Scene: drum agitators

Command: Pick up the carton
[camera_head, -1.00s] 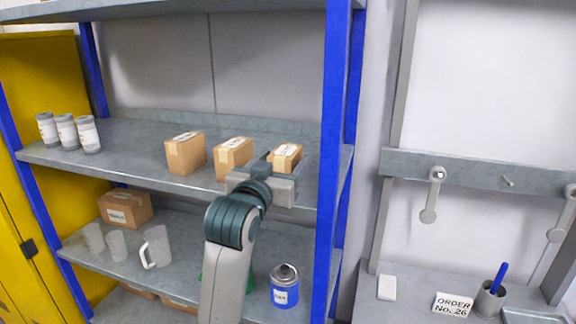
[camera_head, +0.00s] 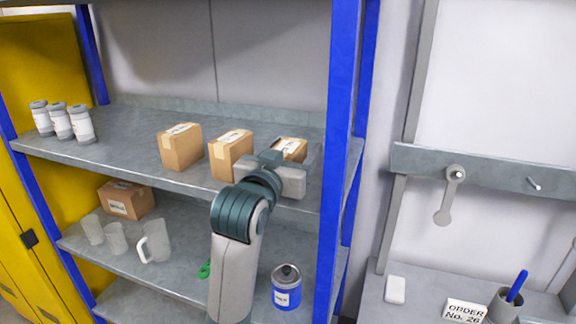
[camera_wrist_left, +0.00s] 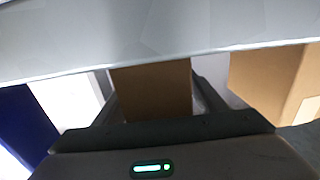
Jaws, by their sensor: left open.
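Three small cartons stand in a row on the upper grey shelf: a left carton (camera_head: 181,147), a middle carton (camera_head: 231,155) and a right carton (camera_head: 293,147). My left gripper (camera_head: 288,160) is open at the right carton, which is mostly hidden behind it in the head view. In the left wrist view the right carton (camera_wrist_left: 152,90) shows between the two fingers, with a gap beside it. A neighbouring carton (camera_wrist_left: 262,82) stands outside the fingers. Whether the fingers touch the carton cannot be told. My right gripper is not in view.
A blue shelf post (camera_head: 342,130) stands close to the right of my gripper. White jars (camera_head: 81,124) stand at the upper left.

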